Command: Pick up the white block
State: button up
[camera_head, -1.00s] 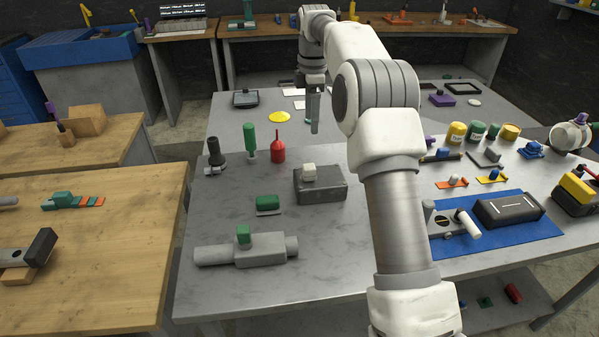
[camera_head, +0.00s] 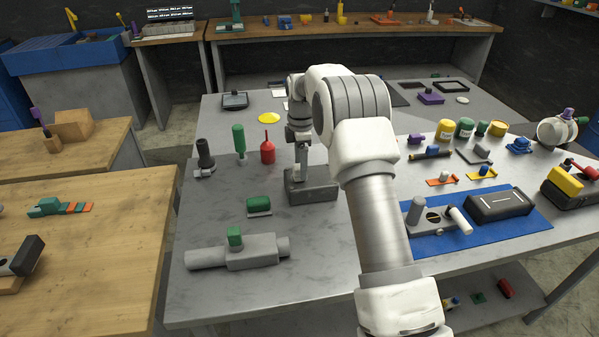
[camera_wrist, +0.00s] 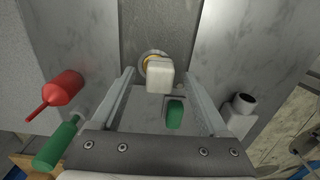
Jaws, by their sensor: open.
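The white block (camera_wrist: 160,76) shows in the wrist view, between the lines of my two fingers and near their tips. It touches neither finger that I can see. My gripper (camera_wrist: 159,70) is open and empty. In the head view my gripper (camera_head: 303,172) points down over the grey box (camera_head: 318,192), and the white block is hidden behind it there. How far the fingertips are above the block is hard to tell.
A red bottle (camera_head: 268,152) and a green-handled tool (camera_head: 239,142) stand left of the grey box. A green block (camera_head: 258,204) and a grey cylindrical part (camera_head: 240,251) lie nearer. A blue mat (camera_head: 440,238) with parts is at the right.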

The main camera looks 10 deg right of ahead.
notch_tip(320, 180, down, 2)
jog(key=shift+f, duration=0.1)
grip_shut()
dwell(0.4)
